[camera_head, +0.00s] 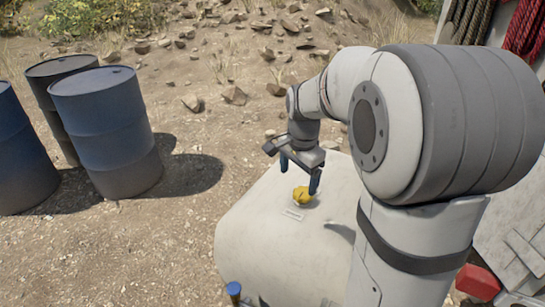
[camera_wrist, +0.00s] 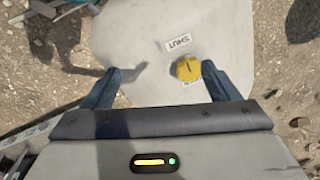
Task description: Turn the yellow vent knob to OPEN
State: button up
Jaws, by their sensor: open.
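The yellow vent knob (camera_head: 302,196) sits on top of the pale tank (camera_head: 250,235). In the wrist view the knob (camera_wrist: 188,69) shows a dark line on its face, beside a white label (camera_wrist: 179,43) reading SHUT, upside down. My gripper (camera_head: 299,178) is above the tank with its fingers pointing down, open and empty. In the wrist view the knob appears between the two blue fingers of my gripper (camera_wrist: 160,80), much closer to the right finger. I cannot tell whether that finger touches it. No OPEN label is readable.
Several blue and dark barrels (camera_head: 108,130) stand on the left. Rocks (camera_head: 235,96) lie on the dirt behind the tank. Ropes (camera_head: 525,35) hang at the upper right, and a red object (camera_head: 478,282) is at the lower right. A blue-topped item (camera_head: 233,289) is at the tank's near edge.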

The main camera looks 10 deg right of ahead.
aim_at(302, 192)
jog(key=w+d+f+m, duration=0.2)
jog(key=w+f+m, duration=0.1)
jog(key=w, duration=0.1)
jog(key=w+d+f+m+b, duration=0.1)
jog(key=w+d+f+m, duration=0.1)
jog(key=w+f+m, duration=0.2)
jog(key=w+d+f+m+g, duration=0.1)
jog(key=w+d+f+m, duration=0.2)
jog(key=w+f, duration=0.1)
jog(key=shift+w+m, duration=0.3)
jog(key=shift+w, duration=0.45)
jog(key=shift+w+d+f+m, duration=0.2)
jog(key=shift+f+m, duration=0.1)
jog(key=shift+f, duration=0.4)
notch_tip(302, 192, down, 7)
jog(key=shift+r, duration=0.1)
jog(key=c, duration=0.9)
jog(key=shift+a, duration=0.3)
jog(key=shift+c, duration=0.3)
jog(key=shift+d, duration=0.25)
